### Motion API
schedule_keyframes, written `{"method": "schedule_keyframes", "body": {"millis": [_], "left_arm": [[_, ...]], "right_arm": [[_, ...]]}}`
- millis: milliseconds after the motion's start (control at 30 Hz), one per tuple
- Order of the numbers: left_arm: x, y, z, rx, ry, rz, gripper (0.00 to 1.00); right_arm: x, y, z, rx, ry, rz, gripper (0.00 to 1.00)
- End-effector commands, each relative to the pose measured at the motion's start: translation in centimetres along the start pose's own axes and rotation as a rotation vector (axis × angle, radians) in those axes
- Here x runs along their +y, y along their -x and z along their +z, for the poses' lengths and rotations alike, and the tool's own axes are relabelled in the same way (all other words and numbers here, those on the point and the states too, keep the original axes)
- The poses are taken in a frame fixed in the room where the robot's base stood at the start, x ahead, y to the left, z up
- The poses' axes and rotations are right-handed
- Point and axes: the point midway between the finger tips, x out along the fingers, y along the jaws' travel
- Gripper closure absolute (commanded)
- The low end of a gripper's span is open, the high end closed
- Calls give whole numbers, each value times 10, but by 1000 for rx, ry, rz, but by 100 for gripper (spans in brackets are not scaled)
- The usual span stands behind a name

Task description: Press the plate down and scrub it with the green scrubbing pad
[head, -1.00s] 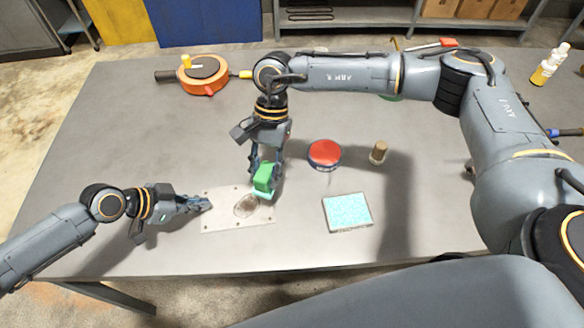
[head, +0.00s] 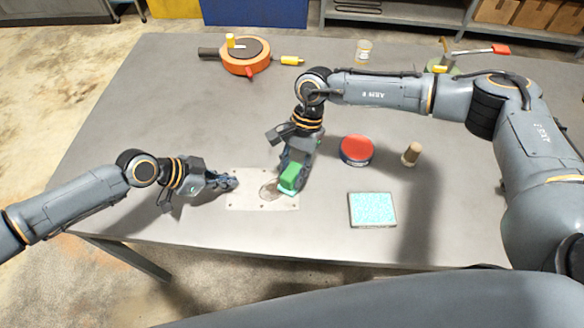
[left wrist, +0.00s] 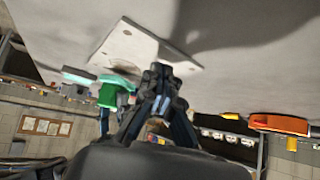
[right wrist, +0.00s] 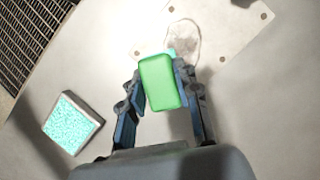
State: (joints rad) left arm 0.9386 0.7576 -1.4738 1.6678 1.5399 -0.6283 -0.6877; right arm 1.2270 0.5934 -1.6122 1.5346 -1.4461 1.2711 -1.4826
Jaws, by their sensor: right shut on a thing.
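The plate (head: 245,202) is a pale, thin rectangle with small corner holes and a dark round stain (head: 267,190). It lies flat on the table. My left gripper (head: 235,182) has its fingers together, with the tips at the plate's left edge; the left wrist view shows them meeting (left wrist: 163,72) at the plate. My right gripper (head: 291,172) is shut on the green scrubbing pad (head: 290,178), a green block with a lighter teal underside, low over the plate's right part beside the stain. The right wrist view shows the pad (right wrist: 160,82) between both fingers, hiding part of the plate.
A teal sponge-like block (head: 372,210) lies right of the plate on the table (head: 180,90). A red-topped round tin (head: 357,149) and a small brown-topped object (head: 412,153) stand behind it. An orange round tool (head: 245,62) and a jar (head: 363,52) stand further back.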

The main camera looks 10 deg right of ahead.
Motion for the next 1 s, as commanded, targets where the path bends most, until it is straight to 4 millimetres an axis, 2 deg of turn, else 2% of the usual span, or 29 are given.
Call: {"method": "schedule_keyframes", "body": {"millis": [1000], "left_arm": [[0,-7,6,0,1,0,100]], "right_arm": [[0,0,0,0,0,0,94]]}}
